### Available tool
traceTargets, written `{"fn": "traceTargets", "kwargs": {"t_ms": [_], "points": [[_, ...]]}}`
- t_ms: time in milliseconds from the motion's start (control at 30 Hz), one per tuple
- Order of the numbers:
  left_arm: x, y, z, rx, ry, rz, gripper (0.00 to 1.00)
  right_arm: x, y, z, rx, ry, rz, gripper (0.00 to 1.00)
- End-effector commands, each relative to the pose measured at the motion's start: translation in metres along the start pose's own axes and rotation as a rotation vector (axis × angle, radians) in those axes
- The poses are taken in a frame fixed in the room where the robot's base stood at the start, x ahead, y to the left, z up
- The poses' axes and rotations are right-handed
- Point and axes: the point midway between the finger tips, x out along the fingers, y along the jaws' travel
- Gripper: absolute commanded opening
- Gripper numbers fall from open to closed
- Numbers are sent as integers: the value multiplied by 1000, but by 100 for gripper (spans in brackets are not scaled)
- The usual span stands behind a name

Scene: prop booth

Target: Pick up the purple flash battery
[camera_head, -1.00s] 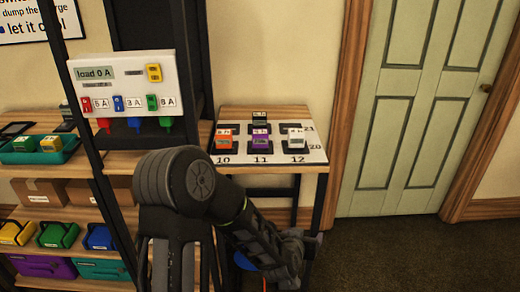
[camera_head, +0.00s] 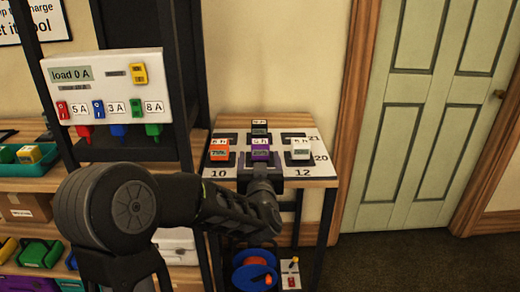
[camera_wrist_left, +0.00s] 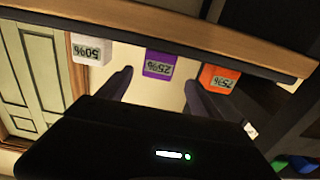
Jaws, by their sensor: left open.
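The purple flash battery (camera_head: 260,154) stands upright in the middle of the front row on the numbered board. In the left wrist view, which is upside down, the purple battery (camera_wrist_left: 158,66) shows a 25% display and lies between the fingertips' directions. My left gripper (camera_head: 262,180) is at the near side of the board, just in front of the purple battery; the arm hides part of the board's front edge. In the wrist view my left gripper (camera_wrist_left: 158,78) is open, one finger on each side of the purple battery, with nothing visibly held. My right gripper is not in view.
An orange battery (camera_head: 219,150) stands left of the purple one and a white battery (camera_head: 300,149) right of it. A dark battery (camera_head: 260,128) stands behind. A load panel (camera_head: 115,90) on a black frame rises at left. A door (camera_head: 425,110) is at right.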

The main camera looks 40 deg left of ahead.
Motion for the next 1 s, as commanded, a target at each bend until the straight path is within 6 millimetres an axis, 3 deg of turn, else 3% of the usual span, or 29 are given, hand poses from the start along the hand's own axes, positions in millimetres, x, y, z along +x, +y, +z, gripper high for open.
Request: {"fn": "traceTargets", "kwargs": {"t_ms": [133,400,733,1000], "points": [[3,0,0,0,-1,0,75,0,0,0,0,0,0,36],[26,1,1,0,-1,1,75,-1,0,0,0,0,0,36],[29,1,1,0,-1,1,75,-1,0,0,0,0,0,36],[64,4,2,0,-2,1,75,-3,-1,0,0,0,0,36]]}}
